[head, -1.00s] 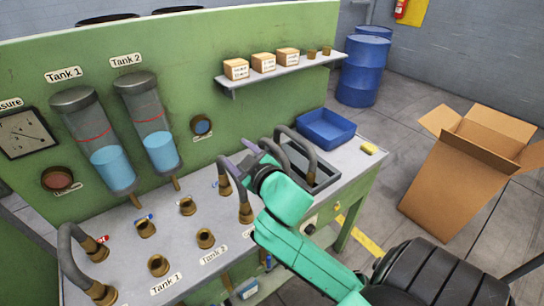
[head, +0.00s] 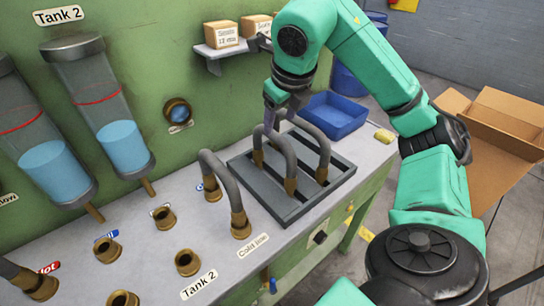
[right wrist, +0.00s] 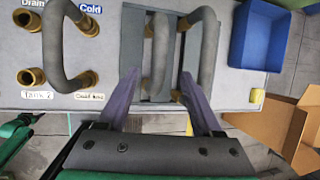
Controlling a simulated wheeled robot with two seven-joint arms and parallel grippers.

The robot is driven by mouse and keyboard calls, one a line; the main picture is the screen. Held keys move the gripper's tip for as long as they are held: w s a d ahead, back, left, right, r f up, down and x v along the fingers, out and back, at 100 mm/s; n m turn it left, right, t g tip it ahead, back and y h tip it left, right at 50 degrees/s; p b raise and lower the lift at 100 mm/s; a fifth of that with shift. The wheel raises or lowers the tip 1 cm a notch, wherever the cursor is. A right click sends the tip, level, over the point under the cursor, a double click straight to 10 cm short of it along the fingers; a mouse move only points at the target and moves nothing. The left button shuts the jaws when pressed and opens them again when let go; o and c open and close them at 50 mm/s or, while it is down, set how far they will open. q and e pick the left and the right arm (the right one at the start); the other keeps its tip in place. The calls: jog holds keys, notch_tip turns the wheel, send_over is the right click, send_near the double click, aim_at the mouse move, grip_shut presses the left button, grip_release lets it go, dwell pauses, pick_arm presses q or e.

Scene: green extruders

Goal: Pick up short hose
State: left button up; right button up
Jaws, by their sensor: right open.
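Two grey hoses with brass ends stand as arches in a dark tray on the bench: a left one (head: 284,153) and a right one (head: 318,139). The left one looks slightly shorter, but I cannot be sure. My right gripper (head: 270,118) is open, above the tray's left hose. In the right wrist view, the left hose (right wrist: 158,50) runs up from between the open fingers (right wrist: 159,76), and the right hose (right wrist: 209,45) lies to the right of them. I see no grip or clear contact. My left gripper is not in view.
Another hose (head: 222,178) joins two brass ports left of the tray (head: 323,206). Several open brass ports stand further left. A blue bin (head: 335,113) and a yellow block (head: 384,136) lie behind and right. A shelf with boxes (head: 222,34) is close behind my arm.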

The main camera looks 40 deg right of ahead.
aim_at(276, 136)
jog(key=x, duration=0.4)
jog(key=shift+s+a+f, duration=0.1)
jog(key=shift+a+f, duration=0.05)
jog(key=shift+f, duration=0.15)
jog(key=p+x, duration=0.1)
jog(key=x, duration=0.2)
jog(key=p+x, duration=0.1)
jog(key=x, duration=0.3)
jog(key=shift+w+r, duration=0.2)
jog(key=shift+w, duration=0.15)
jog(key=shift+w+d+f, duration=0.15)
jog(key=shift+d+f, duration=0.1)
jog(key=shift+f, duration=0.05)
grip_shut()
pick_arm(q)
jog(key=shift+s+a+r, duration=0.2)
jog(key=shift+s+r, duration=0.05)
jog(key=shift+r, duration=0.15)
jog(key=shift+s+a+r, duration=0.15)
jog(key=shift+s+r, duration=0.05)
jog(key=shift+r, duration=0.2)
